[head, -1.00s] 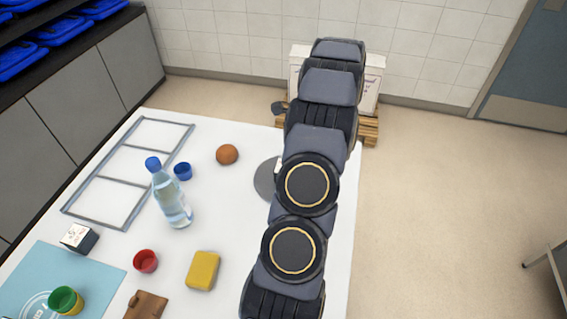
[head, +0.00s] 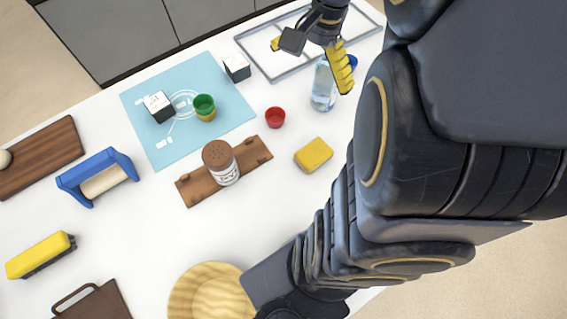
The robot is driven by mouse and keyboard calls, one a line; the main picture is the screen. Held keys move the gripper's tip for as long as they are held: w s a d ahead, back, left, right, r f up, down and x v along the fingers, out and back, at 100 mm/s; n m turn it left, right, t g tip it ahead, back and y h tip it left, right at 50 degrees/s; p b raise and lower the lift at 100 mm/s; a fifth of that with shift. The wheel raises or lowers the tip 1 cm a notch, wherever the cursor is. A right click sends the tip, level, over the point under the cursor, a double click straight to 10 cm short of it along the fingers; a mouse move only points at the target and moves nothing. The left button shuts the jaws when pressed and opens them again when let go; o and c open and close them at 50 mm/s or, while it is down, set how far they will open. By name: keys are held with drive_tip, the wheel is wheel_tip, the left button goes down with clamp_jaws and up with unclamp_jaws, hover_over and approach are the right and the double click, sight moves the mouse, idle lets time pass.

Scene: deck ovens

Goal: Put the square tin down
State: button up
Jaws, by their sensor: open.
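My gripper (head: 309,58) is at the top of the head view, with its yellow fingers wide apart. I see nothing held between them. It is over or close to the near side of a grey divided frame (head: 257,64), and one finger overlaps the clear bottle in the picture. I cannot make out a square tin for certain. A dark brown square item with a handle (head: 95,306) is cut off by the bottom edge at left, far from my gripper.
Near my gripper are a clear bottle (head: 321,92), a small white-and-black cube (head: 237,67) and a red cup (head: 275,117). A yellow sponge (head: 313,155), shaker (head: 221,163) and blue mat (head: 150,140) lie nearer.

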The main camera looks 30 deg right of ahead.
drive_tip(key=s+a+r+n+g+h, duration=0.1)
drive_tip(key=s+a+r+n+h, duration=0.1)
drive_tip(key=s+a+n, duration=1)
drive_tip(key=shift+s+a+r+n+g, duration=0.3)
drive_tip(key=shift+a+n, duration=0.45)
drive_tip(key=shift+n, duration=0.45)
